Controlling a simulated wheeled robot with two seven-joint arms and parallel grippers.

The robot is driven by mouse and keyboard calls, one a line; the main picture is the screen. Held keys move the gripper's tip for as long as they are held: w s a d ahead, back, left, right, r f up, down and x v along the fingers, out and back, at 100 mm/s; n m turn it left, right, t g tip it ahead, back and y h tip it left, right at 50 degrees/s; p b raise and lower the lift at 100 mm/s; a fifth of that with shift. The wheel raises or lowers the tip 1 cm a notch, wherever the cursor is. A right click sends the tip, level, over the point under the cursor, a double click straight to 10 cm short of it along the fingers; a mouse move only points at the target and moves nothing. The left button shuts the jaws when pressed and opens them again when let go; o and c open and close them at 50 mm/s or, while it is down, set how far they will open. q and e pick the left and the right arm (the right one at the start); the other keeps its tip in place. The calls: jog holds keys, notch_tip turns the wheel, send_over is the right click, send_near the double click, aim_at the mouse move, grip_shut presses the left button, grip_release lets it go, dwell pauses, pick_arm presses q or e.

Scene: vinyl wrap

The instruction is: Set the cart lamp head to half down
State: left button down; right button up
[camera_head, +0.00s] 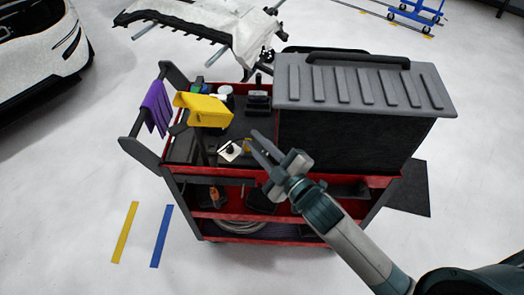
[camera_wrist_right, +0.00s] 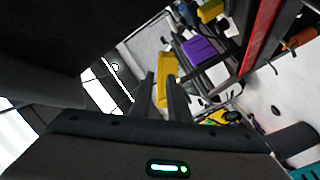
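The cart lamp has a yellow head (camera_head: 203,110) on a dark post, above the left part of the cart's top tray. The head looks slightly tilted; its exact angle is hard to judge. In the right wrist view a yellow shape, likely this head (camera_wrist_right: 164,78), shows just beyond the fingers. My right gripper (camera_head: 257,144) is to the right of the lamp head and apart from it, above the tray. Its two fingers are spread with nothing between them. It also shows in the right wrist view (camera_wrist_right: 163,98). My left gripper is not in view.
The red and black tool cart (camera_head: 262,182) carries a large dark box with a grey ribbed lid (camera_head: 360,84) on its right. A purple cloth (camera_head: 156,106) hangs on the left handle. Small items stand on the tray. Free floor lies left of the cart.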

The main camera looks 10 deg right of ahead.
jog(key=shift+v, duration=1)
